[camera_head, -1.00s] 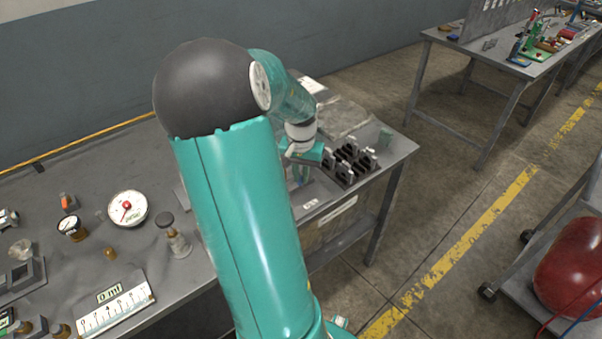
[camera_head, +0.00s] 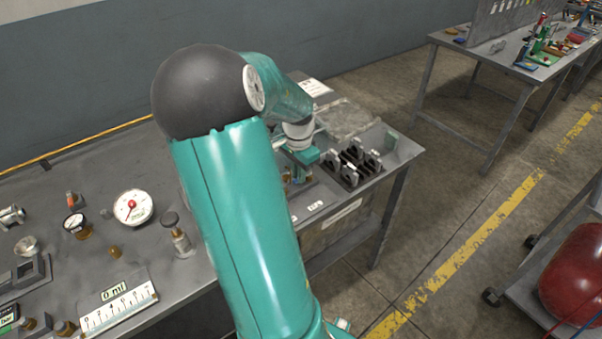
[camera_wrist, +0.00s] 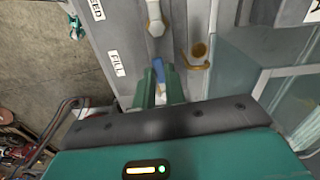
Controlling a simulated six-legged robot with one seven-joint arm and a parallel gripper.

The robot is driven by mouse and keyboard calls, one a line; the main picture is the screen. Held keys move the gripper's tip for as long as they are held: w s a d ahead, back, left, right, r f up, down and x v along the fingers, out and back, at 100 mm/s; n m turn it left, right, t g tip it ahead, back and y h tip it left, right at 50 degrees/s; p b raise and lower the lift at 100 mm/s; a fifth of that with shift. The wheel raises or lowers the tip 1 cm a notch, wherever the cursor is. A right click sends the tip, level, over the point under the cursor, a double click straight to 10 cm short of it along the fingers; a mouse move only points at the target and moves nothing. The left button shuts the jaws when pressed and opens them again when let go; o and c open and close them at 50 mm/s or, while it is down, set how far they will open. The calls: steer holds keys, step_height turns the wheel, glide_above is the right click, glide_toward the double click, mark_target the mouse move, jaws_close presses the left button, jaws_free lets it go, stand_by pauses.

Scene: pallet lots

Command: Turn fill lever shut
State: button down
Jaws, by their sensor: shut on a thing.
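My gripper (camera_wrist: 160,88) shows in the wrist view with its two green fingers close together around a blue lever handle (camera_wrist: 158,64). The handle is just right of the white FILL label (camera_wrist: 116,63), on a grey panel. The fingers are shut on this fill lever and hide most of it. A white fitting (camera_wrist: 155,18) and a brass port (camera_wrist: 199,51) are on the panel beyond. In the head view my gripper (camera_head: 298,175) is small, low over the right end of the bench, and the lever cannot be made out.
The grey bench (camera_head: 150,165) carries a round dial gauge (camera_head: 133,207), a 0 ml scale (camera_head: 118,305) and small brass fittings. A black slotted rack (camera_head: 350,168) stands close right of my gripper. A clear-walled tank (camera_wrist: 245,70) is right of the fingers.

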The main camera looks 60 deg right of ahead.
steer(key=shift+w+d+m, duration=0.1)
steer(key=shift+w+m, duration=0.1)
steer(key=shift+m, duration=0.3)
steer(key=c, duration=1.5)
jaws_free()
steer(key=shift+o, duration=0.2)
